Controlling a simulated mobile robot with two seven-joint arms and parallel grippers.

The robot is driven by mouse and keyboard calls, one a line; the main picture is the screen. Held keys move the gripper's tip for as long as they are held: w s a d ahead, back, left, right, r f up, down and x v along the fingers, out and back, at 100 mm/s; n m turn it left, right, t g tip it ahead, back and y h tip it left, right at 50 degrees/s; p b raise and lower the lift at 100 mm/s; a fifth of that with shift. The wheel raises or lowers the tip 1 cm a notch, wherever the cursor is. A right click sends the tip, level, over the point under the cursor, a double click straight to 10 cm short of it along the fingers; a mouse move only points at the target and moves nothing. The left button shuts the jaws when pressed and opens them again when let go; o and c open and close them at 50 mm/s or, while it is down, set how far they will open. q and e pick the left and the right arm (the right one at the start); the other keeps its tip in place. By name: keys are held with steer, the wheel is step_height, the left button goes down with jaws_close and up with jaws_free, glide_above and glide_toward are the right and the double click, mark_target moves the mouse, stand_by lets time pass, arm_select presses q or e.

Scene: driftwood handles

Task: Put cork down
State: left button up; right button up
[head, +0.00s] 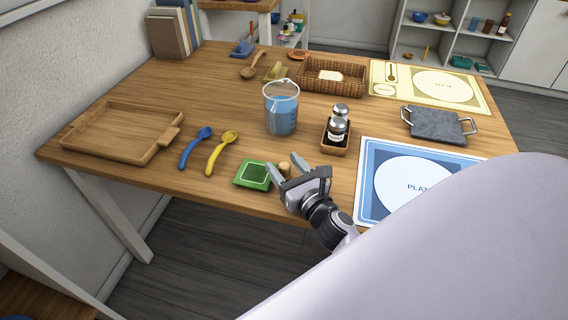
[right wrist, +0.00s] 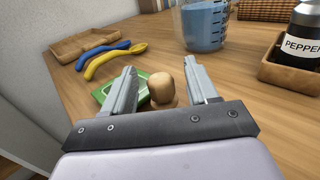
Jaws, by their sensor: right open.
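The cork (head: 286,168) is a small light-brown stopper standing at the table's front edge area, just right of the green square dish (head: 253,175). In the right wrist view the cork (right wrist: 161,88) shows between the two fingers, with a gap on both sides. My right gripper (head: 284,164) is open, with its fingers on either side of the cork and not closed on it. It also shows in the right wrist view (right wrist: 161,75). The cork's base is partly hidden in the head view. My left gripper is not in view.
A blue spoon (head: 196,148) and yellow spoon (head: 221,153) lie left of the dish. A beaker of blue liquid (head: 281,110) stands behind, and a small tray (head: 336,148) with shakers is to the right. A blue placemat (head: 366,205) lies further right.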

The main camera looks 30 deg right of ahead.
steer(key=shift+w, duration=0.3)
jaws_close()
steer(key=shift+r, duration=0.1)
